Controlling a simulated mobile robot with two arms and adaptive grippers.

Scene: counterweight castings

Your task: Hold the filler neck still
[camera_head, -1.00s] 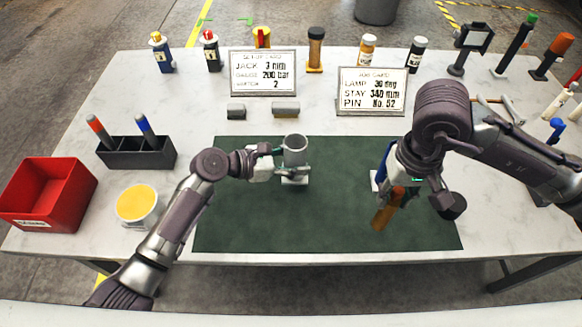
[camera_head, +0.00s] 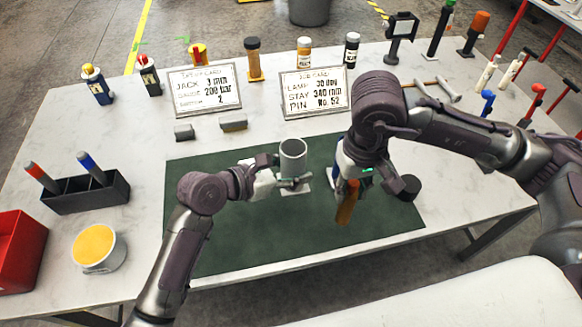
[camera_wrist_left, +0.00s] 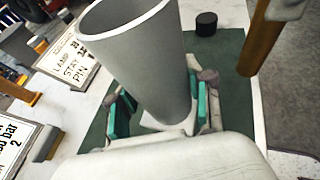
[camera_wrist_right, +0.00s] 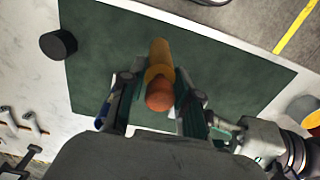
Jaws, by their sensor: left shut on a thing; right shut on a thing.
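The filler neck is a grey, open-topped tube (camera_head: 293,155), upright over a small pale base on the green mat. In the left wrist view it (camera_wrist_left: 145,60) rises between green finger pads. My left gripper (camera_head: 291,183) is shut on its lower part from the left. My right gripper (camera_head: 352,182) is shut on an orange-brown handle-like thing (camera_head: 347,203), tilted and just right of the neck. In the right wrist view this thing (camera_wrist_right: 158,75) has a reddish rounded end between the fingers. A blue part (camera_head: 337,163) shows behind my right gripper, mostly hidden.
The green mat (camera_head: 220,235) is bare at left and front. Two cards (camera_head: 205,90) (camera_head: 315,92) and two grey blocks stand behind it. A pen holder (camera_head: 90,195), a yellow-filled tub (camera_head: 97,248) and a red bin (camera_head: 18,250) are at left. A black cylinder (camera_head: 407,188) is at right.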

